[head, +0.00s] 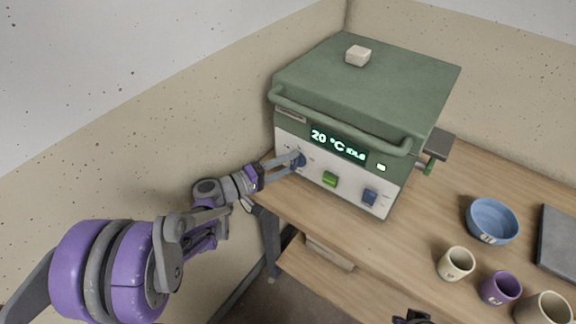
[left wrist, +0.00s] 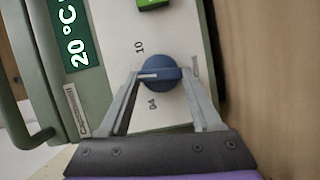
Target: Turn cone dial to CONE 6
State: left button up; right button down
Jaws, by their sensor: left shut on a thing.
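The cone dial is a round blue knob (head: 301,162) at the left of the green kiln's (head: 384,85) white front panel. In the left wrist view the dial (left wrist: 161,71) has a pale pointer line aimed to the picture's left, between the printed marks 10 and 04. No mark reading 6 can be made out. My left gripper (head: 297,161) reaches in from the left and is shut on the dial, one finger on each side of it. A dark part at the bottom edge of the head view may be my right gripper (head: 411,317); its jaws cannot be made out.
The kiln display (head: 339,144) reads 20 °C IDLE. A green button (head: 330,179) and another blue knob (head: 370,197) sit right of the dial. A pale block (head: 358,55) lies on the lid. A blue bowl (head: 492,221) and several cups stand on the wooden table at right.

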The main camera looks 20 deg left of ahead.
pick_arm(q)
jog(key=shift+f+n, duration=0.1)
jog(key=shift+n, duration=0.4)
jog(key=shift+b, duration=0.3)
jog(key=o, duration=1.4)
